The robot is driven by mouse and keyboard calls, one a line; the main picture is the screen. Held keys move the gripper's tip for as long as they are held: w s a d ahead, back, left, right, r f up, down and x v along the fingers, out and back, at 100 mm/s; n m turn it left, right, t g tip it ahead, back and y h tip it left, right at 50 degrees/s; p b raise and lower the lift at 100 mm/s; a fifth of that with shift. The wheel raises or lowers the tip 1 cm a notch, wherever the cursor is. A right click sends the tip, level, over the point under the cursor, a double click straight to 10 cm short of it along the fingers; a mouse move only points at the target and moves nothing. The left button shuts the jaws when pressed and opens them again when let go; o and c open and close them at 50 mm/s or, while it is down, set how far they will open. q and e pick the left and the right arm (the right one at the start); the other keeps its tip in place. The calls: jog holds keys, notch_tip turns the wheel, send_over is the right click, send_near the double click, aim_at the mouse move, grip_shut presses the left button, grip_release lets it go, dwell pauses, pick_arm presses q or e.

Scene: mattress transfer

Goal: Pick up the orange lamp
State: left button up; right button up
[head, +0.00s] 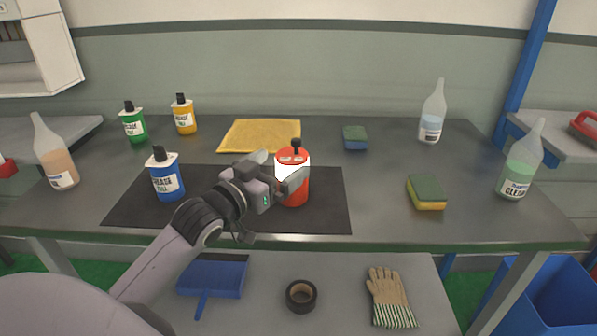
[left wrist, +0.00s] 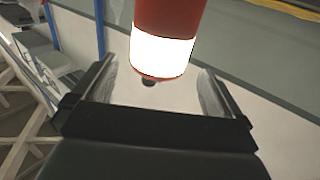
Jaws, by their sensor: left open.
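The orange-red lamp (head: 294,191) stands upright on the black mat (head: 325,216); it looks like a small canister with a bright white band and a black knob on top. My left gripper (head: 280,170) is open at its upper part, one finger towards the far side and one in front. In the left wrist view the lamp (left wrist: 168,20) appears upside down between the two spread fingers (left wrist: 158,85), with a visible gap on each side. My right gripper is not in view.
A blue grease bottle (head: 167,181) stands left of my gripper. Green (head: 134,126) and yellow (head: 183,118) bottles stand behind. A yellow cloth (head: 260,135) lies behind the lamp. Sponges (head: 426,194) and clear bottles (head: 520,165) are at the right. Bare table lies between.

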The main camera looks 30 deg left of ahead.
aim_at(301, 149)
pick_arm(q)
jog(key=shift+w+d+r+p, duration=0.1)
jog(key=shift+w+d+p, duration=0.1)
jog(key=shift+w, duration=1.45)
jog(key=shift+w+d+p, duration=0.1)
jog(key=shift+w+p, duration=0.1)
jog(key=shift+w, duration=1.4)
jog(key=c, duration=1.7)
jog(key=shift+a+r, duration=0.1)
jog(key=shift+c, duration=0.5)
